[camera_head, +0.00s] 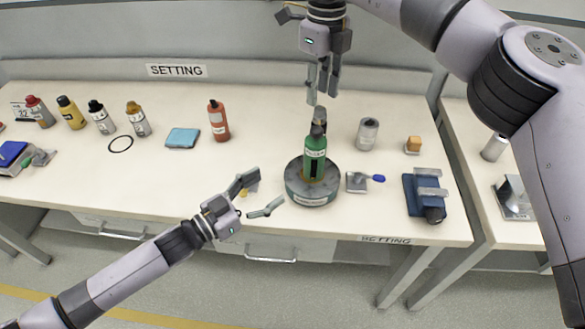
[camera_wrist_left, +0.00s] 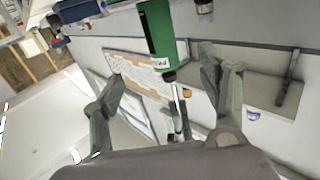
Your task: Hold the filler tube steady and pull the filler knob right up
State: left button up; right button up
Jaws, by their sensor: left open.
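A green tube (camera_head: 315,158) with a white label stands upright on a round dark grey base (camera_head: 312,193). A dark knob-like part (camera_head: 319,116) shows at its top; whether it belongs to the tube I cannot tell. My left gripper (camera_head: 262,194) is open and empty, left of the base and apart from the tube. In the left wrist view the green tube (camera_wrist_left: 158,28) is beyond the spread fingers, with a dark tip and thin metal rod. My right gripper (camera_head: 322,98) points down just above the dark part, its fingertips apart and nothing visible between them.
A grey canister (camera_head: 367,134), a small plate with a blue-tipped lever (camera_head: 357,182) and a blue clamp-like device (camera_head: 425,196) stand to the right.

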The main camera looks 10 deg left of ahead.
aim_at(307, 163)
pick_arm(q)
jog(key=x, duration=1.5)
jog(key=shift+w+d+f, duration=0.1)
jog(key=shift+w+d, duration=0.15)
jog(key=shift+w, duration=0.1)
